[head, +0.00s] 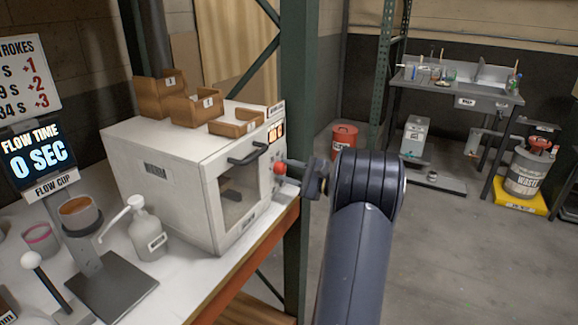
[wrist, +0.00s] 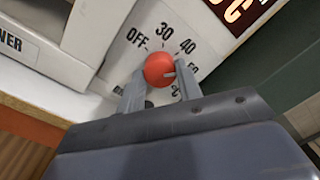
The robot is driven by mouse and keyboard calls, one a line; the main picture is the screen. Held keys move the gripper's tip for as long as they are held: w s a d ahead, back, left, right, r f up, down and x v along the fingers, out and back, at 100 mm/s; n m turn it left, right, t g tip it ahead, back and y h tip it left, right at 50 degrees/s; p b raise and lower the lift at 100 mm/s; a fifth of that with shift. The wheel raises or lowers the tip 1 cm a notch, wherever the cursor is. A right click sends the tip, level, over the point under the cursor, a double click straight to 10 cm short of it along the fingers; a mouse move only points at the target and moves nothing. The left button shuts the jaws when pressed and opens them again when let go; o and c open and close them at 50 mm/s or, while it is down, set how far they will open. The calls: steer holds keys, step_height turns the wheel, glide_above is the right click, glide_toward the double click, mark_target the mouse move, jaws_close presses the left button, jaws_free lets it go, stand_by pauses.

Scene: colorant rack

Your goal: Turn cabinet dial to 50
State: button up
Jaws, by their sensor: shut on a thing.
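The white cabinet (head: 165,155) stands on the bench in the head view, with its red dial (head: 280,168) low on the right of its front. In the wrist view the red dial (wrist: 158,69) sits between the two fingers of my gripper (wrist: 160,84), which is shut on it. The marks OFF, 30 and 40 run around the dial's upper side. A further mark on the right, seemingly 50, is partly hidden by a finger. A small pale mark on the dial faces right, roughly toward that hidden mark; its exact reading cannot be told.
The cabinet door handle (head: 248,153) is left of the dial. A green rack post (head: 297,130) stands close to the right of the cabinet. Wooden boxes (head: 196,107) sit on its top. A pump bottle (head: 146,235) stands in front.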

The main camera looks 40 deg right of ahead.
steer(key=shift+m+p, duration=0.9)
steer(key=shift+m, duration=0.7)
steer(key=o, duration=1)
steer(key=shift+c, duration=0.2)
steer(key=b+v, duration=0.1)
steer(key=v, duration=1)
steer(key=shift+w+a, duration=0.1)
steer(key=shift+w, duration=0.1)
